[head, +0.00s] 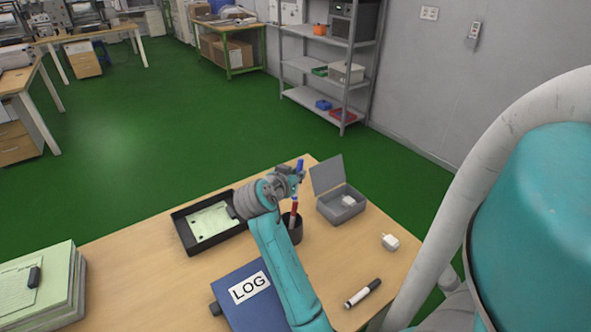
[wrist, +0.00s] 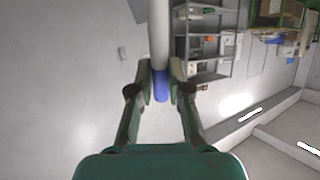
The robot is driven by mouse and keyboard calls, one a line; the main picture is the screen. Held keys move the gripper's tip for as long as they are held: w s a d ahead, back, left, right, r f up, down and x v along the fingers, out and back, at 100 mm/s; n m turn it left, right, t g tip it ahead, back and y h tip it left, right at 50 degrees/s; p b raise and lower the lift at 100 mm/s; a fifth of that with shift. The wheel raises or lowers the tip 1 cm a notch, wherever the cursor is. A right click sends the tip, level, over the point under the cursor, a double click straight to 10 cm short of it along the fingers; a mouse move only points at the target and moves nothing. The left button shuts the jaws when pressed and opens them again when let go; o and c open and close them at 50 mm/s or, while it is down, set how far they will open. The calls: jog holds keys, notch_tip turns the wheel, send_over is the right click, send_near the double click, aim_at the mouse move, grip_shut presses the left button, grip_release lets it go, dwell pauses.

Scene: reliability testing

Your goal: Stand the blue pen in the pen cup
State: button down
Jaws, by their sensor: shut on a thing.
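The blue pen (wrist: 161,86) is between the two fingertips of my gripper (wrist: 159,72) in the wrist view, its white barrel running up out of the picture. In the head view my gripper (head: 297,174) is shut on the blue pen (head: 300,164), whose blue end sticks up above the fingers. The dark pen cup (head: 294,234) stands on the table just below the gripper. A red pen (head: 294,212) stands in the cup. My gripper and arm partly cover this area, and I cannot tell whether the blue pen's lower end is inside the cup.
A grey open-lidded box (head: 343,207) stands right of the cup, with a white adapter (head: 390,241) nearby. A black marker (head: 362,293) lies in front. A black tray (head: 187,236), a blue LOG binder (head: 233,311) and a paper stack (head: 62,288) are to the left.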

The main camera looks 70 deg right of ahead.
jog(key=shift+a+f, duration=0.6)
jog(key=shift+f, duration=0.95)
jog(key=shift+a+f, duration=0.65)
jog(key=shift+f, duration=0.85)
jog(key=shift+a+f, duration=0.6)
jog(key=shift+f, duration=0.95)
jog(key=c, duration=1)
grip_release()
jog(key=shift+c, duration=0.2)
jog(key=v, duration=1.2)
